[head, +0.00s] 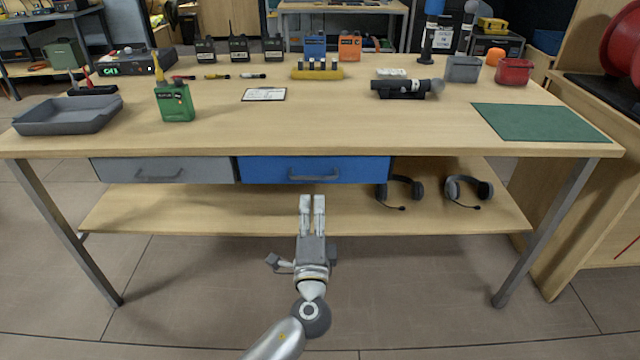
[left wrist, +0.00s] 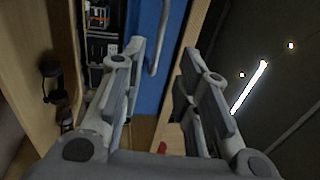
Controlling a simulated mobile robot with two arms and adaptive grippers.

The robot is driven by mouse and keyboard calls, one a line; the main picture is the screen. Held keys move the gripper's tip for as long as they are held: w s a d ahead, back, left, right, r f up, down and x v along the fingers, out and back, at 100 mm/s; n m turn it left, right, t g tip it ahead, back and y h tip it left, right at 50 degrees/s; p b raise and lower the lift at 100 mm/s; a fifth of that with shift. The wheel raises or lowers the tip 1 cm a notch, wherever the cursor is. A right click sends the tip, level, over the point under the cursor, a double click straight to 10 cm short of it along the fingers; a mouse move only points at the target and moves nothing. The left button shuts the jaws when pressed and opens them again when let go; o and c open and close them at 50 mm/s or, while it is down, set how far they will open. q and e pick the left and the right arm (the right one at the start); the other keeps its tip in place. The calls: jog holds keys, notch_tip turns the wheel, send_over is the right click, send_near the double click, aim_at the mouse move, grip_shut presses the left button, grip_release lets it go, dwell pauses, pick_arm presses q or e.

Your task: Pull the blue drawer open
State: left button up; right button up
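The blue drawer (head: 265,169) is under the table top, right of a grey drawer, its front about level with that drawer's. Its dark bar handle (head: 313,177) runs across the front. My left gripper (head: 312,198) is just below and in front of the handle in the head view, pointing at the table. In the left wrist view the fingers (left wrist: 163,50) are apart with nothing held. The blue front (left wrist: 175,85) and the handle (left wrist: 158,45) show beyond and between the fingertips; I see no contact. My right gripper is in neither view.
The grey drawer (head: 165,170) is at left. The table top (head: 330,127) above carries radios, a grey tray (head: 68,115) and a green mat (head: 538,122). A lower shelf (head: 240,212) holds two headsets (head: 468,189) at right. Floor in front is clear.

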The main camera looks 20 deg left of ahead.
aim_at(313, 178)
pick_arm(q)
jog(key=x, duration=1)
jog(key=shift+f, duration=0.1)
jog(key=shift+c, duration=0.4)
grip_shut()
